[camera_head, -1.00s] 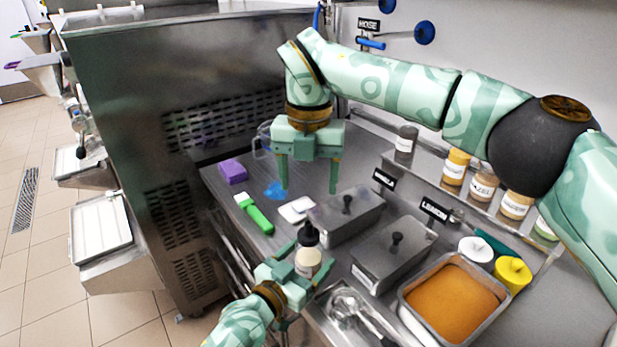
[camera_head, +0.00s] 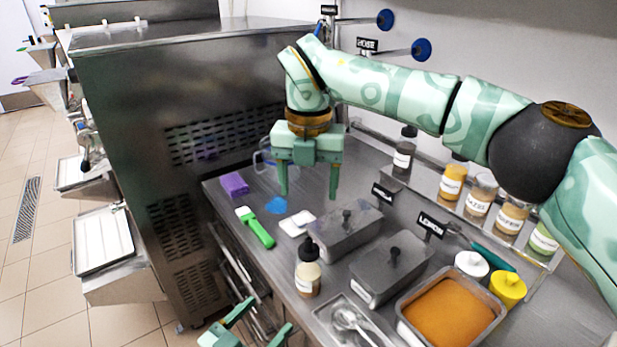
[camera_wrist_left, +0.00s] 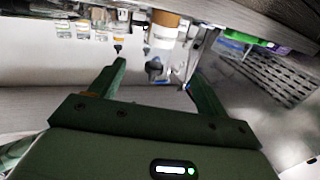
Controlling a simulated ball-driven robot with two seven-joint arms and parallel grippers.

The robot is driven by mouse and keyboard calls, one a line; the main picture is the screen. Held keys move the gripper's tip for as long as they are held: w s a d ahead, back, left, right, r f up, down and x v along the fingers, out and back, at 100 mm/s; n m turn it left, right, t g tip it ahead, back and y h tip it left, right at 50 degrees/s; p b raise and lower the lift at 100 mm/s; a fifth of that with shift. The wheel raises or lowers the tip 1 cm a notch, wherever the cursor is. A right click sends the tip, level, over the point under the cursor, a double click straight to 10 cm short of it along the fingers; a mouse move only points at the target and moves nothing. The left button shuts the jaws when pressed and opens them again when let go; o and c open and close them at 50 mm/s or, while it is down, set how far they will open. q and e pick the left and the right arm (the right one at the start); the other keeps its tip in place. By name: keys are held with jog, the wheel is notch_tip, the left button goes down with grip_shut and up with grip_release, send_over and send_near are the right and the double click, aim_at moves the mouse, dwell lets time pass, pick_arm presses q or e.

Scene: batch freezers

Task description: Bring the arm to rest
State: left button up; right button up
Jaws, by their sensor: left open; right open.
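My left gripper (camera_head: 262,322) is low in the head view, in front of the counter's front edge. Its two fingers are spread with nothing between them, and they also show apart in the left wrist view (camera_wrist_left: 152,85). My right gripper (camera_head: 309,190) hangs fingers down over the counter, open and empty. A bottle with a black cap and pale contents (camera_head: 308,278) stands upright on the counter near its front edge, apart from my left gripper.
On the steel counter are a purple sponge (camera_head: 234,185), a green-handled scraper (camera_head: 257,230), lidded steel containers (camera_head: 390,270) and an orange-filled tub (camera_head: 452,305). A shelf with several jars (camera_head: 480,197) runs behind. A large steel machine (camera_head: 180,110) stands left.

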pick_arm(q)
jog(key=shift+v, duration=0.95)
